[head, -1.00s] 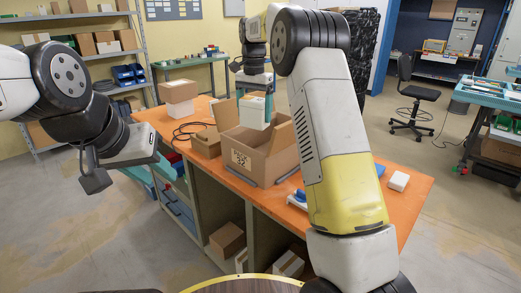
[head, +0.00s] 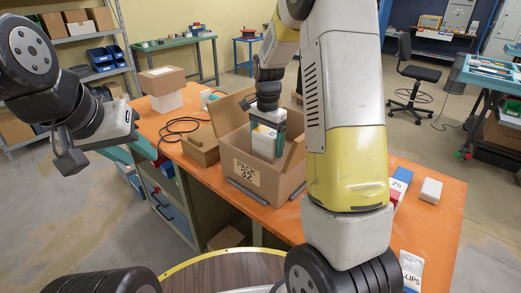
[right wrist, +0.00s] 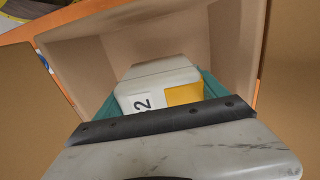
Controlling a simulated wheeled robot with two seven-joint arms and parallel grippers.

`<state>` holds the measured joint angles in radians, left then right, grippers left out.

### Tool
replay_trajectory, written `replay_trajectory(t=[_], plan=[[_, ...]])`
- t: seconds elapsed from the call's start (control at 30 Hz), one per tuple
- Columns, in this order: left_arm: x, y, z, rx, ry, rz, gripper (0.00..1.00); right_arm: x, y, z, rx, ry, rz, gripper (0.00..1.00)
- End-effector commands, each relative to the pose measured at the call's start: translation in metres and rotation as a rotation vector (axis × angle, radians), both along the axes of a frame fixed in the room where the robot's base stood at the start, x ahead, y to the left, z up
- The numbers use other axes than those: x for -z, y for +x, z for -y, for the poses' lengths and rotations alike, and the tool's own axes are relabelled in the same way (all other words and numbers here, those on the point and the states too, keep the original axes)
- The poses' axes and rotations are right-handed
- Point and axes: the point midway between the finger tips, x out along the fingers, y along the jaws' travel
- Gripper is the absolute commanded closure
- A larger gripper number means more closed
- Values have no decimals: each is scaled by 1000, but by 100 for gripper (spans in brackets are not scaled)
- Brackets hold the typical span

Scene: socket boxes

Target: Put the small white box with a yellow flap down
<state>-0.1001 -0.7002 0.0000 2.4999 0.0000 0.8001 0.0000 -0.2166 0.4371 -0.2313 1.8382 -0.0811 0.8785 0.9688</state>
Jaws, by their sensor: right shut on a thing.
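The small white box with a yellow flap (head: 264,145) is in my right gripper (head: 268,132), lowered into the open cardboard box (head: 245,172) on the orange bench. In the right wrist view the white box (right wrist: 160,76) shows its yellow flap (right wrist: 184,94) and a black "2", between teal fingers. Cardboard walls surround it. Its underside is hidden, so I cannot tell whether it touches the bottom. My left gripper (head: 128,153) hangs off the bench's left side, away from the boxes; its fingers are not clear.
The carton's raised flaps (head: 294,152) stand close to my right gripper. A smaller open carton (head: 200,147) and a black cable (head: 180,128) lie to its left. Stacked boxes (head: 163,82) stand behind. A white box (head: 431,190) and a blue-and-red box (head: 400,184) lie at right.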

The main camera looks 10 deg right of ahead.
Motion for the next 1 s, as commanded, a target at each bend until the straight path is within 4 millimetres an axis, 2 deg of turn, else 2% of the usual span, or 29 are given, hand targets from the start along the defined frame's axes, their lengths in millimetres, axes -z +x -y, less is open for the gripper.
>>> replay_trajectory(t=[0.1, 0.37, 0.57, 0.93, 0.97, 1.0], plan=[[0, 0, 0, 0, 0, 0, 64, 23, 0, 0, -1, 0, -4, 83], [0, 0, 0, 0, 0, 0, 64, 45, 0, 0, -2, 0, -1, 83], [0, 0, 0, 0, 0, 0, 64, 71, 0, 0, -1, 0, -1, 83], [0, 0, 0, 0, 0, 0, 64, 76, 1, -1, -2, 0, 0, 83], [0, 0, 0, 0, 0, 0, 64, 77, 0, -1, -2, -1, -1, 14], [0, 0, 0, 0, 0, 0, 64, 76, 0, -1, -2, -1, -1, 6]])
